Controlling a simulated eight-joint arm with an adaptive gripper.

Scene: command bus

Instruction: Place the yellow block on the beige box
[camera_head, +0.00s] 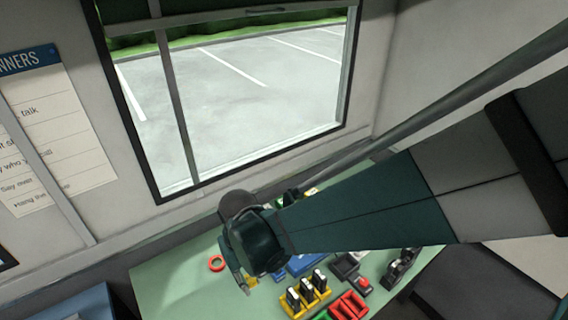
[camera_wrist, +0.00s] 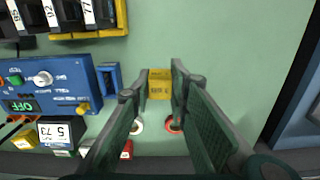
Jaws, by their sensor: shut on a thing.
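The yellow block (camera_wrist: 159,84) is between the fingertips of my gripper (camera_wrist: 160,88) in the wrist view, with dark lettering on its face. My gripper is shut on it. In the head view my gripper (camera_head: 246,286) is over the left part of the green table, and a bit of yellow shows at its tips. I cannot tell whether the block touches the table. I cannot make out a beige box in either view.
A red ring (camera_head: 216,263) lies on the table at left. A blue unit (camera_wrist: 45,88) with knobs and an OFF display is left of my gripper. Table right of the block is bare.

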